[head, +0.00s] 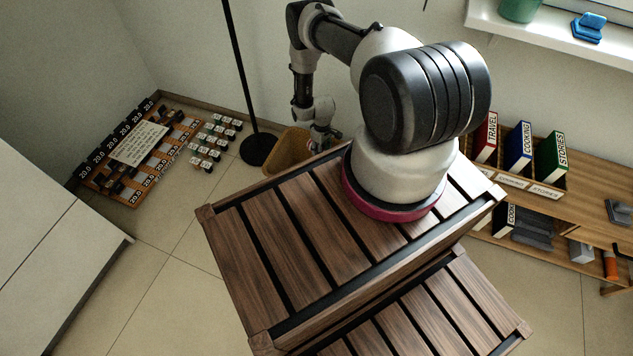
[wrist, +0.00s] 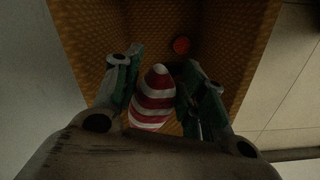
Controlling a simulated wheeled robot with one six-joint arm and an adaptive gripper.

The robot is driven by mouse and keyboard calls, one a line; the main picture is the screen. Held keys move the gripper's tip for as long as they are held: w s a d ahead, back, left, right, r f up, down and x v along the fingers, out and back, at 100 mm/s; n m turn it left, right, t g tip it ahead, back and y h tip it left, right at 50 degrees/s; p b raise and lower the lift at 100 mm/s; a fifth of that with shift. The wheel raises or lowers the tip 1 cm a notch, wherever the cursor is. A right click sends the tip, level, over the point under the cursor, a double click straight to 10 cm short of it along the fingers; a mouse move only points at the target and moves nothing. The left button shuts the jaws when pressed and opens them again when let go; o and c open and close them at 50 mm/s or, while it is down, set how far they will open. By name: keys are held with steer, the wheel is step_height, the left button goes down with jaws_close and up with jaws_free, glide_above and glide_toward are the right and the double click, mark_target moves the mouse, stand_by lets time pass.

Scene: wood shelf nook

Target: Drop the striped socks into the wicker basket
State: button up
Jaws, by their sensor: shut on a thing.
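The striped socks (wrist: 153,103), a red and white roll, sit between the two fingers of my gripper (wrist: 162,62) in the wrist view. My gripper is shut on them. The wicker basket (wrist: 222,32) lies below and around the socks in the wrist view, its woven inner walls and floor showing beyond them. In the head view the basket (head: 284,154) stands on the floor by the wall, partly hidden behind my slatted top.
A rack of marked weights (head: 135,150) lies farther left. A wooden shelf with binders (head: 550,200) stands at right.

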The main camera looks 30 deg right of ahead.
steer(key=shift+f, duration=0.8)
steer(key=o, duration=1.1)
step_height(320, 180, up, 12)
steer(key=shift+r, duration=0.1)
steer(key=shift+s, duration=0.1)
